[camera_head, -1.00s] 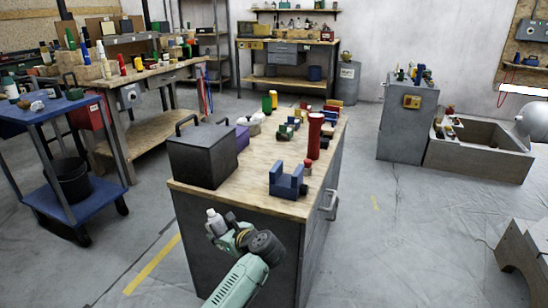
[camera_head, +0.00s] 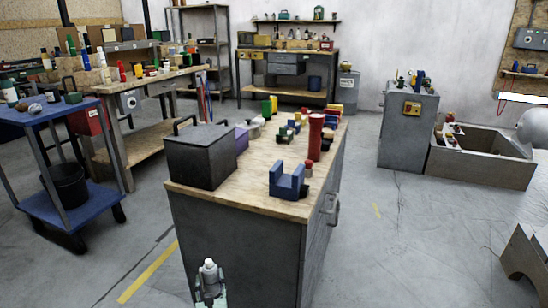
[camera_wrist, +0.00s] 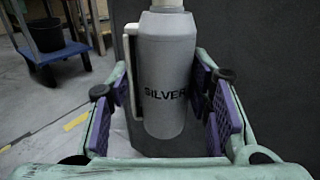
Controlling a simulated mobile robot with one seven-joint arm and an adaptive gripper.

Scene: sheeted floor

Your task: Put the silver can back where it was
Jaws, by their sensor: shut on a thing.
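The silver can (camera_wrist: 165,75) is a grey bottle-like can with a handle, a pale cap and the word SILVER on its side. It is upright between the purple-padded fingers of my gripper (camera_wrist: 168,112) in the wrist view. In the head view the can (camera_head: 209,270) shows at the bottom, in front of the dark side of the workbench cabinet and below its top. My gripper (camera_head: 210,292) is shut on it there; most of my arm is out of view.
The wooden-topped cabinet (camera_head: 235,204) stands directly ahead, with a dark metal box (camera_head: 203,158), a blue block (camera_head: 286,181) and a red cylinder (camera_head: 315,137) on it. A blue cart (camera_head: 85,207) stands left. Bare floor lies right of the cabinet.

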